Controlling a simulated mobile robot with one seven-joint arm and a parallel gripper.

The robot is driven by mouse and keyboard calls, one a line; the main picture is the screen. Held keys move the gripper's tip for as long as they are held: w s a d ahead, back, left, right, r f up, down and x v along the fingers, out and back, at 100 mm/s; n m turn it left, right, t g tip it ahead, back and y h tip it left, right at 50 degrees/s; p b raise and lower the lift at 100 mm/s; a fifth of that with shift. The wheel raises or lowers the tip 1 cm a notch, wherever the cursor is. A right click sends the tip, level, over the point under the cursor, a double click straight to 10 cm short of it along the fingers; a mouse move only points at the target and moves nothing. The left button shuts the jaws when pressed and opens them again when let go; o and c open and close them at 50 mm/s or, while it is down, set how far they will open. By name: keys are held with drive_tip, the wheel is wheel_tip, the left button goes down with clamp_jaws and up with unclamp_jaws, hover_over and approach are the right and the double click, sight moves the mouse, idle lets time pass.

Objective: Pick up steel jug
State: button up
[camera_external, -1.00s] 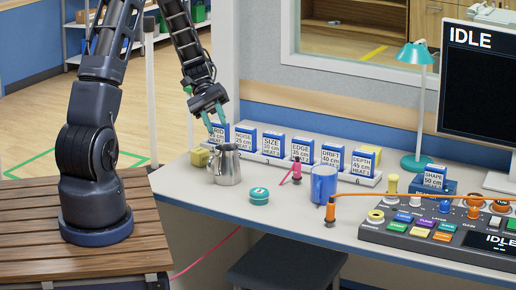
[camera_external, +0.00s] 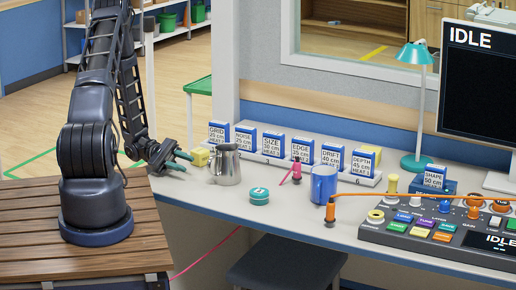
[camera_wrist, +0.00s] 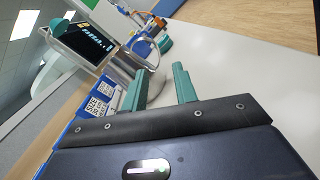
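A row of labelled blue-and-white boxes (camera_external: 273,144) stands behind the jug. A green round tin (camera_external: 259,196), a pink item (camera_external: 296,171) and a blue mug (camera_external: 323,184) stand to the right. A control panel (camera_external: 440,232) lies farther right.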

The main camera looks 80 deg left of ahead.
sight(209, 170)
drive_tip(key=x, duration=0.5)
drive_tip(key=shift+w+d, duration=0.25)
drive_tip(key=shift+x, duration=2.5)
drive_tip(key=shift+w+a, duration=0.15)
drive_tip(key=shift+w, duration=0.05)
clamp_jaws()
